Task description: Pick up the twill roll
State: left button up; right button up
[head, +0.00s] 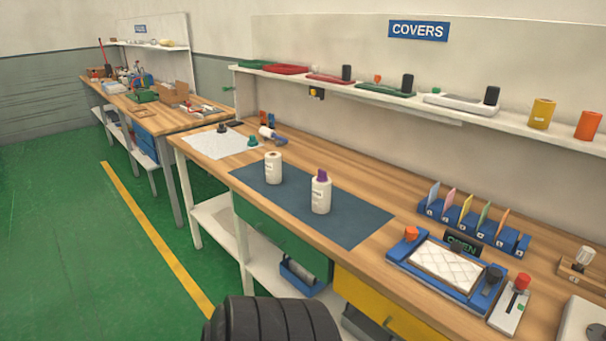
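A white roll-shaped item (273,168) with a small label stands upright on the dark blue mat (345,225) on the wooden bench. I cannot read its label, so I cannot tell if it is the twill roll. To its right on the mat stands a white bottle-like item (321,195) with a purple top and a label. A grey roll lies in a blue tray (312,284) on the lower shelf, partly hidden. Neither of my grippers is in view.
A blue frame (415,275) with a quilted white pad and a blue rack (475,225) of coloured cards stand at the right. A white shelf (340,88) under a COVERS sign (418,30) runs above the bench. Green floor at left is open.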

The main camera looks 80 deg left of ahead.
aim_at(274, 164)
jog(key=i+l+u, duration=0.2)
jog(key=u, duration=0.15)
jog(key=i+l+u, duration=0.2)
jog(key=u, duration=0.15)
jog(key=i+l+u, duration=0.15)
jog(key=l+u, duration=0.2)
jog(key=u, duration=1.95)
jog(key=i+j+z, duration=0.1)
jog(key=i+z, duration=0.2)
jog(key=z, duration=0.2)
jog(key=i+j+z, duration=0.2)
jog(key=z, duration=0.25)
jog(key=i, duration=0.1)
